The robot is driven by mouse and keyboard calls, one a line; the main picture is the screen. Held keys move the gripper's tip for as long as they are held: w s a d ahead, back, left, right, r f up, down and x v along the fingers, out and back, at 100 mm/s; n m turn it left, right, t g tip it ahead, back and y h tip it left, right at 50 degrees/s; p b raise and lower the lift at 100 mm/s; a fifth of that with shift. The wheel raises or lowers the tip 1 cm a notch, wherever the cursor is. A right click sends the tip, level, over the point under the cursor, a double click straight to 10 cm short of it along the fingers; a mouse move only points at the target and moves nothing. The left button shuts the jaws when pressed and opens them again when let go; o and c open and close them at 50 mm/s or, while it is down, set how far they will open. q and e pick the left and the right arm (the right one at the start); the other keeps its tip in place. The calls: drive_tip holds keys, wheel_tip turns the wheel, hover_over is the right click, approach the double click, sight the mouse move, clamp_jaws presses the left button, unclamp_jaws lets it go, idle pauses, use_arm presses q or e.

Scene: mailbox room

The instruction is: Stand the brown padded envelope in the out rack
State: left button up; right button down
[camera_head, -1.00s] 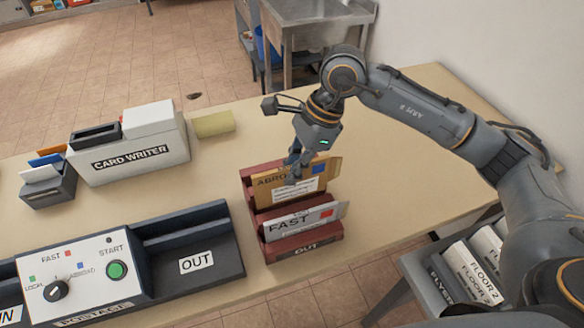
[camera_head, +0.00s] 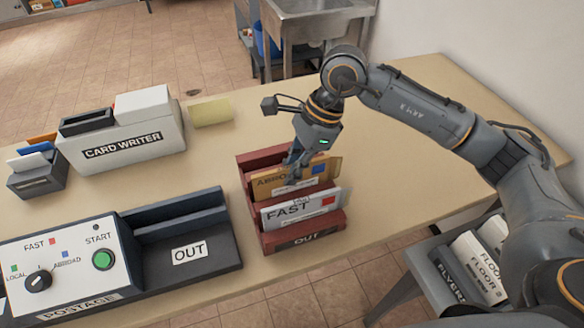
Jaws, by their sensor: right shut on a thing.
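The brown padded envelope (camera_head: 267,184) stands upright in the dark red out rack (camera_head: 303,242), in the slot behind a white envelope marked FAST. It bears the word ABROAD, a blue square and a white label. My right gripper (camera_head: 294,178) reaches down from above and is shut on the brown envelope's upper edge. The fingers hide part of its face, and the white envelope (camera_head: 330,203) hides its lower part. My left gripper is not in view.
The postage machine (camera_head: 60,255) with its OUT tray stands left of the rack. A card writer box (camera_head: 130,150), a small card holder (camera_head: 35,178) and a yellow pad (camera_head: 211,112) are farther back. The table right of the rack is clear.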

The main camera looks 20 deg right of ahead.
drive_tip(key=shift+w, duration=0.1)
drive_tip(key=c, duration=1.3)
unclamp_jaws()
drive_tip(key=shift+w, duration=0.1)
drive_tip(key=shift+c, duration=0.2)
drive_tip(key=shift+r+p, duration=1.7)
drive_tip(key=shift+r, duration=1.75)
drive_tip(key=shift+f, duration=0.1)
